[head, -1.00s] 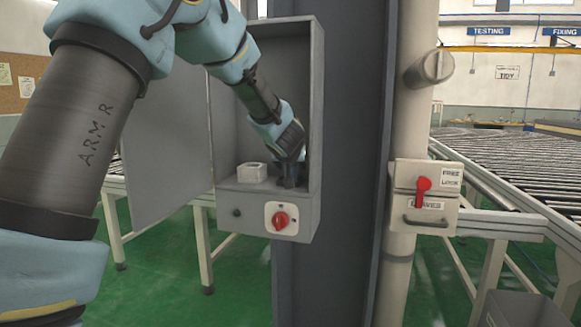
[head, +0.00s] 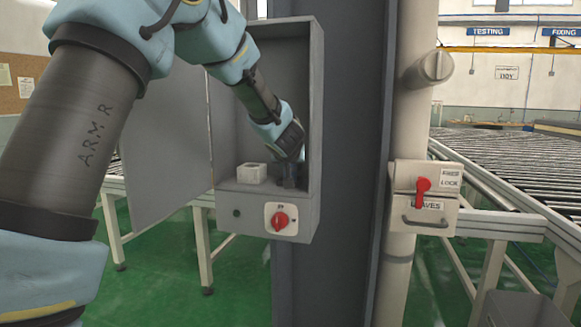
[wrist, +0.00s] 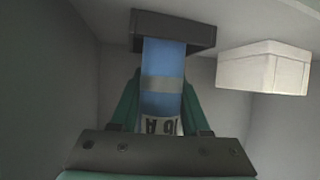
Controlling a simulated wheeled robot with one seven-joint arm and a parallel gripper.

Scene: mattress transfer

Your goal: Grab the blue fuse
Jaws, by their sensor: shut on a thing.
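The blue fuse (wrist: 163,65) shows in the wrist view as a blue cylinder with a grey band and a white printed end. Its far end meets a dark socket block (wrist: 175,30). My gripper (wrist: 160,112) is shut on the fuse, with one green finger on each side of it. In the head view my gripper (head: 287,172) reaches into the open grey cabinet (head: 314,120), low on its right side. The fuse cannot be made out in the head view.
A white block (head: 251,173) stands on the cabinet ledge left of my gripper; it also shows in the wrist view (wrist: 262,70). The cabinet door (head: 165,130) hangs open at left. A red rotary switch (head: 281,219) is below. The right cabinet wall is close to my gripper.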

